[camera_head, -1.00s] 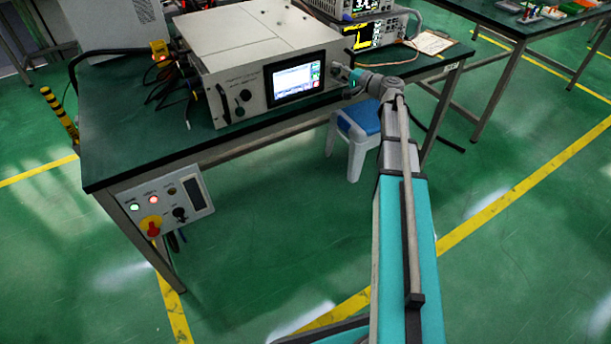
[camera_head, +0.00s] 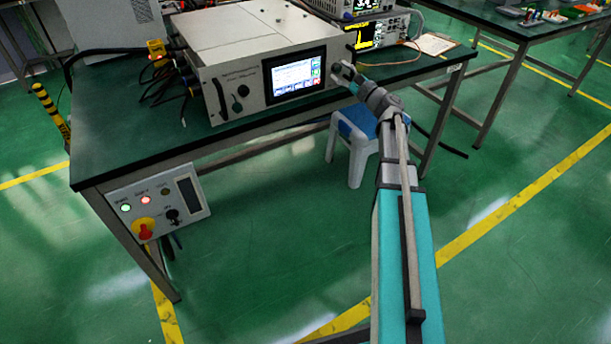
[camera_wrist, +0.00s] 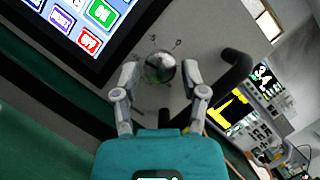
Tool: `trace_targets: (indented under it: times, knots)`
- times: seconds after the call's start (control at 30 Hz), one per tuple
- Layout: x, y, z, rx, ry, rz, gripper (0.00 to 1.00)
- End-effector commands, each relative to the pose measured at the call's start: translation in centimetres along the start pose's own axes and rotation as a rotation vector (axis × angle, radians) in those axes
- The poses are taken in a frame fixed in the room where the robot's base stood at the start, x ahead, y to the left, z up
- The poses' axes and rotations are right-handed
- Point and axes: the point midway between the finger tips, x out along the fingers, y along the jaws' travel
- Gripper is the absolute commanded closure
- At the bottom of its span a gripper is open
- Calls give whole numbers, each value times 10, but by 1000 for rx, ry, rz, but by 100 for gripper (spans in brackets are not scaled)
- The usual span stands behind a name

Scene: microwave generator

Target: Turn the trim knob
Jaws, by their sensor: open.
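A round, shiny silver knob (camera_wrist: 159,67) sits on the grey front panel between the screen and the black handle, with small marks around it. I cannot read a name there; I take it for the trim knob. My gripper (camera_wrist: 160,74) is open, with one fingertip on each side of the knob. I cannot tell whether the fingers touch it. In the head view my gripper (camera_head: 342,72) is at the right end of the generator (camera_head: 232,90) front and hides the knob.
The generator's lit screen (camera_head: 296,76) is just left of my gripper. A black handle (camera_wrist: 236,70) stands out close to the right finger. The green table (camera_head: 130,125) bears the generator. A stool (camera_head: 355,145) stands below. A control box (camera_head: 158,207) hangs at the table's left front.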

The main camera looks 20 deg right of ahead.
Motion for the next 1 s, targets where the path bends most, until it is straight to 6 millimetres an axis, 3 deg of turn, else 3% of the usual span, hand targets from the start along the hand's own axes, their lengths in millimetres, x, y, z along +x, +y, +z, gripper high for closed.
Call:
trace_targets:
  times: [0.7, 0.93, 1.0]
  knots:
    - [-102, 2, 0, -6, 1, 1, 44]
    - [-129, 1, 0, -6, 1, 1, 44]
    - [-122, 9, 2, -21, 3, 30, 44]
